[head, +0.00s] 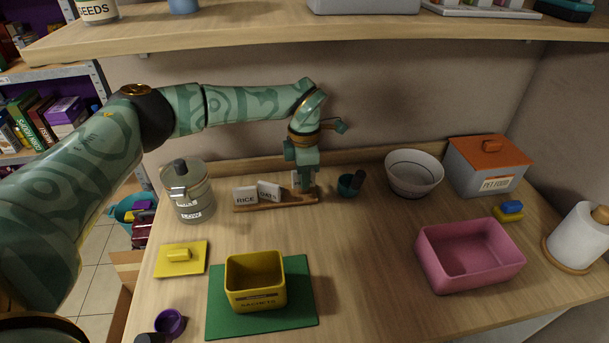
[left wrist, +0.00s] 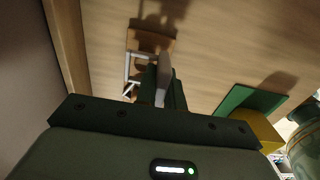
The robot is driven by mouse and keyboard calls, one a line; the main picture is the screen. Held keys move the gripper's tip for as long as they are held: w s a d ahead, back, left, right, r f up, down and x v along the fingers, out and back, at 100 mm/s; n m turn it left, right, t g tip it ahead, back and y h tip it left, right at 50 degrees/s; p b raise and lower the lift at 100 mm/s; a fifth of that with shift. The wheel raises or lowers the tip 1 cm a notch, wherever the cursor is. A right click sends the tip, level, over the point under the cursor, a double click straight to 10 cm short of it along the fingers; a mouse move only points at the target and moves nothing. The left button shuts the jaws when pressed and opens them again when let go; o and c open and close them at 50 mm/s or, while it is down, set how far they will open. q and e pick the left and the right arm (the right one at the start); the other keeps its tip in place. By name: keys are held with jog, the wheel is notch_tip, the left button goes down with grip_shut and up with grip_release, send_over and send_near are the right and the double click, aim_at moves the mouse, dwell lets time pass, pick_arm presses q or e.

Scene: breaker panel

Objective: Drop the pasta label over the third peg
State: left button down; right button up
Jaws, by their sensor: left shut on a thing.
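The wooden peg rail (head: 275,203) lies near the back wall. It carries the white RICE label (head: 245,195) and, right of it, the white OATS label (head: 269,190). My left gripper (head: 304,184) points down over the rail's right part and is shut on a pale label (head: 295,178), whose writing I cannot read. In the left wrist view the held label (left wrist: 164,82) shows edge-on between the fingers, close to the rail (left wrist: 151,40). The third peg is hidden, so I cannot tell whether the label is around it. My right gripper is not in view.
A glass jar (head: 187,193) stands left of the rail, and a small dark green cup (head: 347,188) stands close right of my gripper. A yellow bin (head: 255,285) on a green mat (head: 300,290) is in front. A shelf (head: 330,32) overhangs the back.

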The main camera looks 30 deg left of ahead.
pick_arm(q)
jog(key=shift+p, duration=0.3)
jog(key=shift+f, duration=0.6)
jog(key=shift+r, duration=0.1)
dwell(0.3)
jog(key=shift+r+p, duration=0.45)
jog(key=shift+r, duration=0.05)
jog(key=shift+f, duration=0.1)
